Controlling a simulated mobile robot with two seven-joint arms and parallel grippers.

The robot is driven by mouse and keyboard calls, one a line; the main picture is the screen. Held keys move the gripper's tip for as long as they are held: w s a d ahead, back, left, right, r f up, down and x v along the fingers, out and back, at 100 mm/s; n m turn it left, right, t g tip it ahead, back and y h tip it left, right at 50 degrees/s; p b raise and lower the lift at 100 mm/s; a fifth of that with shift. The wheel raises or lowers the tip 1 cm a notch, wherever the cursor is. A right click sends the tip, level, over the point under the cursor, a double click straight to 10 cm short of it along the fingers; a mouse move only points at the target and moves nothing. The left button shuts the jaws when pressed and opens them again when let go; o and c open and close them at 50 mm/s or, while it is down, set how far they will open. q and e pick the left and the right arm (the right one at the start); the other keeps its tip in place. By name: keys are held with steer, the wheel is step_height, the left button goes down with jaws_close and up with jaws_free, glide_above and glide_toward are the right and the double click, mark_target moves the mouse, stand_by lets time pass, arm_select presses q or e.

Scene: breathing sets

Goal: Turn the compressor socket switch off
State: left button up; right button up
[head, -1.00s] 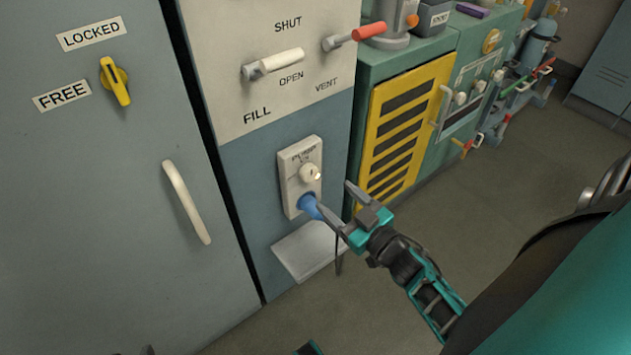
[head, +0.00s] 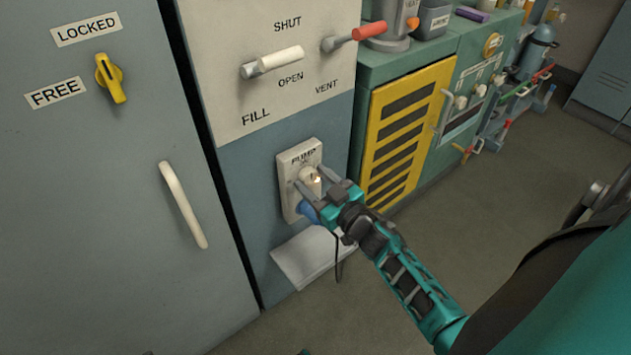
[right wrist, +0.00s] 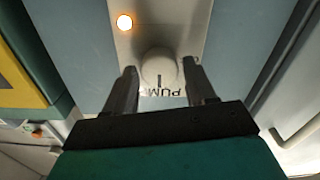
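The compressor socket is a pale plate (head: 285,172) with lettering, on the blue-grey panel below the FILL controls. Its round white switch knob (head: 311,180) shows in the middle of the plate, and a blue plug (head: 308,212) sits below it. My right gripper (head: 310,177) is open, with one finger on each side of the knob. In the right wrist view the knob (right wrist: 158,68) lies between the two fingertips (right wrist: 161,64), with small gaps visible. An orange lamp (right wrist: 124,21) glows on the plate.
A white shelf-like flap (head: 300,257) is below the socket. Above are a white lever (head: 275,62) and a red-handled lever (head: 358,36). A grey locker door with a handle (head: 183,205) is at left, a yellow grille (head: 403,125) at right. The floor at right is open.

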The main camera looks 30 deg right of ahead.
steer(key=c, duration=0.8)
steer(key=shift+o, duration=0.2)
